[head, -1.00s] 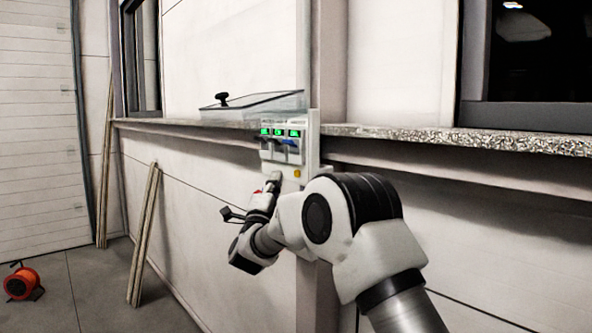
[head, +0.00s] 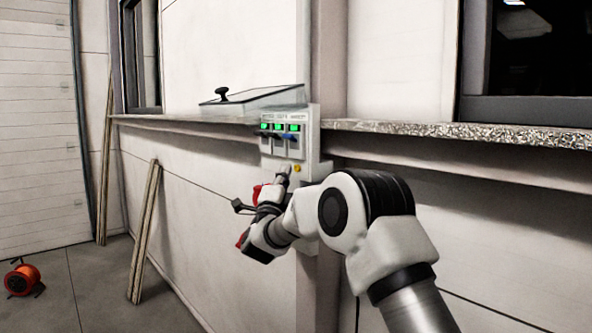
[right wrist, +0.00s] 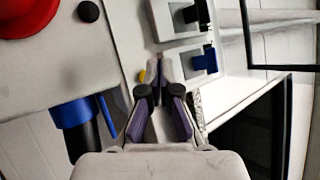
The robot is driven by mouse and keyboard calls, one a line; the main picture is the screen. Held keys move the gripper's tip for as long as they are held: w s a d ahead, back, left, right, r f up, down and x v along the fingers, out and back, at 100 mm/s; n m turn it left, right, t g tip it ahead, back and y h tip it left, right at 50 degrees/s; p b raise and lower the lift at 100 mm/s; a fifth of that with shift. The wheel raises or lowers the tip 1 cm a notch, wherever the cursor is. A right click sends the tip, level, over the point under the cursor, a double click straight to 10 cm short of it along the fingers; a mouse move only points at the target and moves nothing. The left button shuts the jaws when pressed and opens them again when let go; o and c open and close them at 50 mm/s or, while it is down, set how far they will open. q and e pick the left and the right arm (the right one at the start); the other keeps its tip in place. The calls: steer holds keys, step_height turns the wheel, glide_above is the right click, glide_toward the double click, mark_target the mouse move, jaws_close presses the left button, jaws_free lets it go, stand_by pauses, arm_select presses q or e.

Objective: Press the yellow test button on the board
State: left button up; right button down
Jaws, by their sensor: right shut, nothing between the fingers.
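The board (head: 311,141) is a pale panel fixed upright at the wall ledge, with several green-lit switches along its top. The yellow test button (head: 297,168) sits low on the board, just right of my right gripper's tip in the head view. My right gripper (head: 284,172) is shut and empty, in front of the board's lower part. In the right wrist view, the gripper's closed fingertips (right wrist: 158,72) point at the board, and the yellow button (right wrist: 142,76) shows just left of them, partly hidden. I cannot tell whether they touch the board. My left gripper is not in view.
A red round knob (right wrist: 22,14) and a blue connector (right wrist: 75,115) are close to the gripper in the right wrist view. A clear lidded case (head: 255,101) rests on the stone ledge (head: 450,132). An orange cable reel (head: 21,279) stands on the floor at left.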

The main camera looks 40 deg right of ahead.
stand_by(0.7)
steer(key=shift+d+b, duration=0.45)
steer(key=shift+d, duration=0.35)
stand_by(0.6)
steer(key=shift+b, duration=0.35)
steer(key=shift+a+b, duration=0.5)
steer(key=shift+a, duration=0.3)
